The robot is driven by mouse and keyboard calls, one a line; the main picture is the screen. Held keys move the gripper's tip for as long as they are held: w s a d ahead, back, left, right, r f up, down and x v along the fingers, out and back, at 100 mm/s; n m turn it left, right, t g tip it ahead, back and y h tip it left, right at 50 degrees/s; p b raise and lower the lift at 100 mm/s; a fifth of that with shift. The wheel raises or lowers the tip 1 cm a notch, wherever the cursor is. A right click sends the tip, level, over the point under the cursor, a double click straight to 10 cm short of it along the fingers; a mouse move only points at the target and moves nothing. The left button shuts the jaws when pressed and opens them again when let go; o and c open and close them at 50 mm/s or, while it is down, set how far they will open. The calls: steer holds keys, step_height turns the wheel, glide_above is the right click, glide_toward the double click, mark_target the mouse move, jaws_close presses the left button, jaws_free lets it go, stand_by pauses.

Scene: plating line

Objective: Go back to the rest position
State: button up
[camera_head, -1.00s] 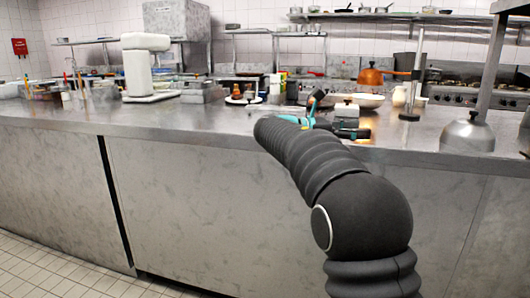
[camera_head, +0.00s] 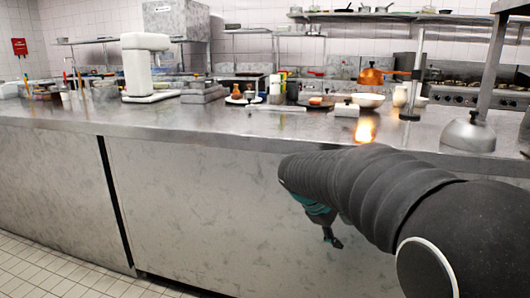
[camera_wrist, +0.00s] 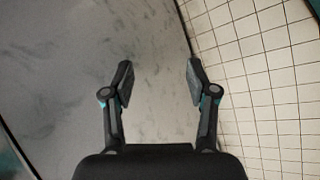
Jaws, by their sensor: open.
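My gripper (camera_wrist: 158,82) is open and empty in the wrist view, its two dark fingers spread apart. Between and beyond them are the grey counter front and the white tiled floor (camera_wrist: 265,70). In the head view my gripper (camera_head: 332,238) hangs below the counter edge, in front of the steel counter's front panel (camera_head: 200,200). Most of it is hidden behind my dark arm, and only a fingertip and a teal part show.
The steel counter top (camera_head: 230,118) is clear along its front edge. On it stand a white machine (camera_head: 138,70), a white bowl (camera_head: 368,101), an orange kettle (camera_head: 371,76) and a metal cloche (camera_head: 468,134) at the right. A post (camera_head: 415,75) rises near the kettle.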

steer(key=s+a+m+t+y, duration=0.1)
steer(key=s+m+y, duration=0.2)
steer(key=s, duration=1)
steer(key=s+a+f+m+t+y, duration=0.1)
steer(key=s+m, duration=0.5)
steer(key=s, duration=0.7)
steer(key=a+t+y, duration=0.1)
steer(key=y, duration=0.1)
steer(key=shift+s+f+y, duration=0.15)
steer(key=shift+f+y, duration=0.15)
steer(key=shift+y, duration=0.1)
